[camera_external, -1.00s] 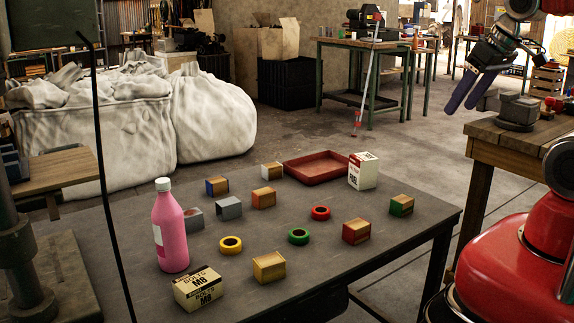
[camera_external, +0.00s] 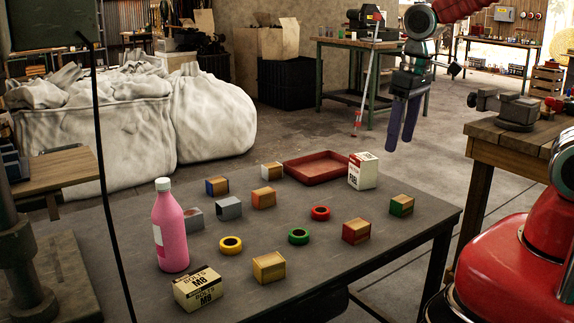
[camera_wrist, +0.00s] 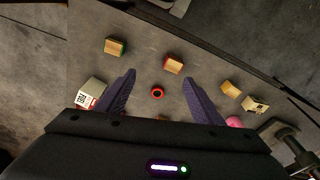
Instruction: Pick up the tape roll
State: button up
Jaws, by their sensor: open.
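Three ring-shaped tape rolls lie flat on the dark table: a red one (camera_external: 320,213), a green one (camera_external: 298,236) and a yellow one (camera_external: 230,245). The task does not say which. My gripper (camera_external: 400,148) is open and empty, fingers pointing down, high above the table's far right side. In the wrist view the red roll (camera_wrist: 157,93) shows between my two spread fingers (camera_wrist: 159,79), well below them. The green and yellow rolls are mostly or fully hidden there by the gripper body.
The table (camera_external: 345,260) also holds a pink bottle (camera_external: 171,230), a bolts box (camera_external: 199,289), a white box (camera_external: 363,171), a red tray (camera_external: 316,180) and several blocks, including a red-sided one (camera_external: 356,230) and a green-sided one (camera_external: 401,205). A wooden bench (camera_external: 530,140) stands at the right.

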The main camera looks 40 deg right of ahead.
jog(key=w+a+f+m, duration=0.1)
jog(key=w+a+f, duration=0.2)
jog(key=a, duration=0.3)
jog(key=w+a+f+m+g, duration=0.1)
jog(key=w+a+f, duration=0.3)
jog(key=w+a, duration=0.1)
jog(key=w+a+f+m, duration=0.1)
jog(key=w+a+f, duration=0.2)
jog(key=a, duration=0.5)
jog(key=shift+w+f, duration=0.25)
jog(key=shift+w, duration=0.65)
notch_tip(320, 180, down, 9)
jog(key=shift+r, duration=0.2)
